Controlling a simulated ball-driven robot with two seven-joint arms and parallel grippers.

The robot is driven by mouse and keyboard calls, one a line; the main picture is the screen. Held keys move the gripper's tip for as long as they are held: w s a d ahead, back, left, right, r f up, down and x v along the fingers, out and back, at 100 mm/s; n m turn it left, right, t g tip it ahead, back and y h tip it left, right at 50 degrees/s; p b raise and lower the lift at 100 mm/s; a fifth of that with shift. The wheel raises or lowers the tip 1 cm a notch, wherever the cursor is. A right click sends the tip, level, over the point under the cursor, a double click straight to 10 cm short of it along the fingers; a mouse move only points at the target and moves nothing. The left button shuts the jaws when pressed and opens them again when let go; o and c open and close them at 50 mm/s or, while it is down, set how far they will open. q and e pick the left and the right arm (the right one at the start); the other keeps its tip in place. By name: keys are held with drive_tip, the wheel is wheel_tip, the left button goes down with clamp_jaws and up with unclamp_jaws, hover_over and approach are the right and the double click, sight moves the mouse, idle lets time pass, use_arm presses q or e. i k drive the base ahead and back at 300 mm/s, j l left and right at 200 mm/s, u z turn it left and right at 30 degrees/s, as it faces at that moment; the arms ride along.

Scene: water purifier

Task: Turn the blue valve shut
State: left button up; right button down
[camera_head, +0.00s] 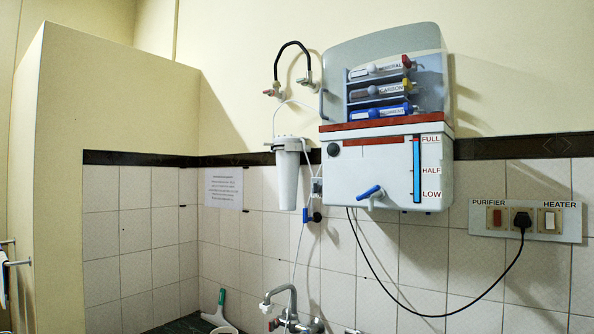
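A small valve with a blue handle (306,215) sits on the thin tubing just below and right of the white filter canister (287,178). Its handle looks roughly upright, but it is too small to tell whether it is open or shut. A second blue handle, on the purifier's tap (370,193), sticks out at the lower front of the white and grey water purifier (350,172) and is tilted. Neither of my grippers is in view, and nothing is touching either blue handle.
A socket panel (480,217) with a black plug and hanging cord is right of the purifier. A metal faucet (285,300) is below. A black hose (290,45) hangs above the filter. A wall juts out at left, with a metal rail (12,262) at the edge.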

sight(306, 220)
drive_tip(key=i+j, duration=0.25)
drive_tip(key=j, duration=0.15)
drive_tip(key=i+j+z, duration=0.1)
drive_tip(key=i+j, duration=0.15)
drive_tip(key=j, duration=0.15)
drive_tip(key=i+j+z, duration=0.1)
drive_tip(key=j, duration=0.3)
drive_tip(key=i, duration=0.1)
